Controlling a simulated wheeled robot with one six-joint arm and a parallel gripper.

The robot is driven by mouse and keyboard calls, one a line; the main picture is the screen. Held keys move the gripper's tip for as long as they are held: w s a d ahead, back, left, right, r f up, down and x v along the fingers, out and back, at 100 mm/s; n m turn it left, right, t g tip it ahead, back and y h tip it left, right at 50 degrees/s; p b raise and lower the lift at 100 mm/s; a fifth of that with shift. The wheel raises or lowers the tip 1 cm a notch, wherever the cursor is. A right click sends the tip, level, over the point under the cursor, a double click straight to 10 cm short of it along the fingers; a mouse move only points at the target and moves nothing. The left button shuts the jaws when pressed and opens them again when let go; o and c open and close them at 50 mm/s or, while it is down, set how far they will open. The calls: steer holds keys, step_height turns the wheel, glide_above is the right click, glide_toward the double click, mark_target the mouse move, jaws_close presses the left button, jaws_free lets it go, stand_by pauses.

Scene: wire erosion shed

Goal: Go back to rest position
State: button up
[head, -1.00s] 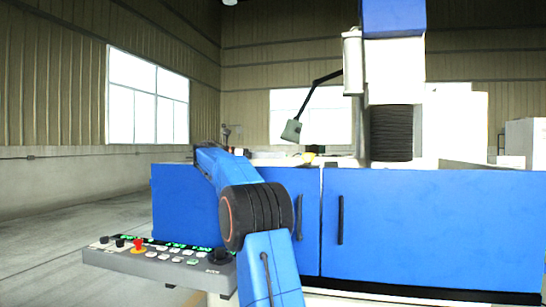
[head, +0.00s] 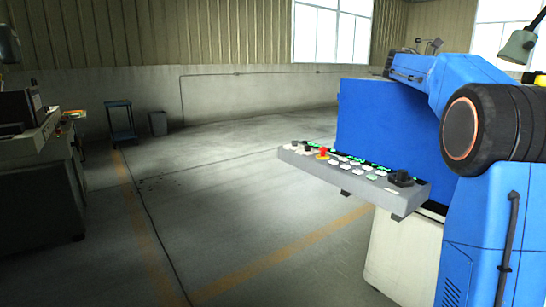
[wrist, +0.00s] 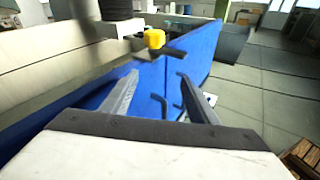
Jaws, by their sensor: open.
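My gripper (wrist: 158,75) shows in the wrist view with its two grey fingers apart and nothing between them. It is near the blue front of the machine (wrist: 205,52), and the gap between gripper and machine is hard to judge. In the head view my blue arm fills the right side, bent at a large black joint. The gripper itself is out of the head view.
The machine's control panel (head: 345,168), with a red button, juts out just left of my arm. A dark bench (head: 40,180) stands at the left edge. A small trolley (head: 121,122) and a bin (head: 158,123) stand by the far wall. The floor between is clear.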

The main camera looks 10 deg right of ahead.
steer(key=s+a+f+m+t+y, duration=0.3)
steer(key=s+a+f, duration=0.6)
steer(key=a+f, duration=0.4)
steer(key=s+a+f+m+t+y, duration=0.4)
steer(key=s+a+f, duration=0.6)
steer(key=a+f, duration=0.4)
steer(key=s+a+f+m+t+y, duration=0.4)
steer(key=s+a+f+y, duration=0.3)
steer(key=a+f, duration=0.6)
step_height(320, 180, down, 2)
steer(key=shift+s+a+f+t, duration=0.15)
steer(key=shift+s+t, duration=0.35)
steer(key=shift+s, duration=0.75)
